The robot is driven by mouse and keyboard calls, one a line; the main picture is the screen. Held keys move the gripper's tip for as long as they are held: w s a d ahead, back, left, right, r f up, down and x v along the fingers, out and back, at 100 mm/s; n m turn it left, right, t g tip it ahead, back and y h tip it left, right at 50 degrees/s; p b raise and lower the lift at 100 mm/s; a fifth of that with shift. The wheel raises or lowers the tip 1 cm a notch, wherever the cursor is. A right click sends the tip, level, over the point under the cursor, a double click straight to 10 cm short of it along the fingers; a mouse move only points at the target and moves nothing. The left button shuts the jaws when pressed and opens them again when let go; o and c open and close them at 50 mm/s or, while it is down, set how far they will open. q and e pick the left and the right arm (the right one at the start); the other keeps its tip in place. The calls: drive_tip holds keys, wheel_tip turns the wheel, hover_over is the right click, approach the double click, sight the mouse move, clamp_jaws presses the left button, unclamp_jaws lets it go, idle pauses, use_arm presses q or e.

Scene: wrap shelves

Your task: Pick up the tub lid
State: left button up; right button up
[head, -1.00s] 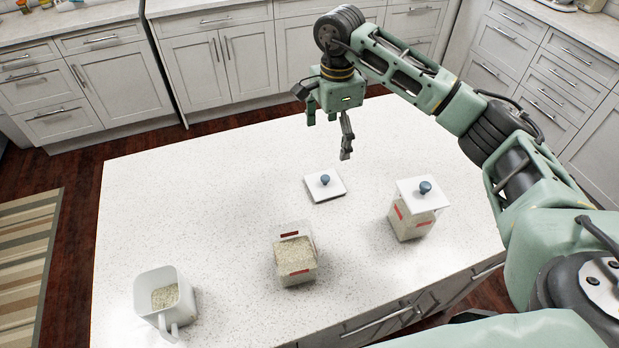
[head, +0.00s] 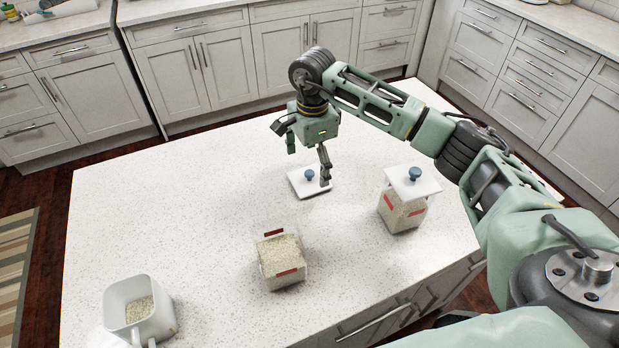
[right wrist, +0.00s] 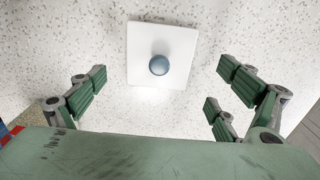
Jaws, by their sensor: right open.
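The tub lid (head: 301,187) is a white square plate with a round blue knob (head: 309,174). It lies flat on the counter. In the right wrist view the lid (right wrist: 145,50) and its knob (right wrist: 159,65) show at the upper middle, ahead of the spread fingers. My right gripper (head: 308,160) is open and empty, just above and around the lid in the head view; one finger overlaps the lid's right side there. I cannot tell whether it touches. An open tub of grain (head: 281,262) with red labels stands nearer. My left gripper is not in view.
A second tub (head: 402,212) with its lid and blue knob on stands right of the loose lid, under my right arm. A white mug-like scoop (head: 139,310) with grain stands at the front left. The counter's left part (head: 150,210) is clear.

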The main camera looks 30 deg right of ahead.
sight(311, 172)
drive_tip(key=shift+s+f+p, duration=0.1)
drive_tip(key=shift+f+p, duration=0.35)
drive_tip(key=shift+f, duration=1.4)
drive_tip(key=shift+a, duration=0.1)
drive_tip(key=c, duration=1.1)
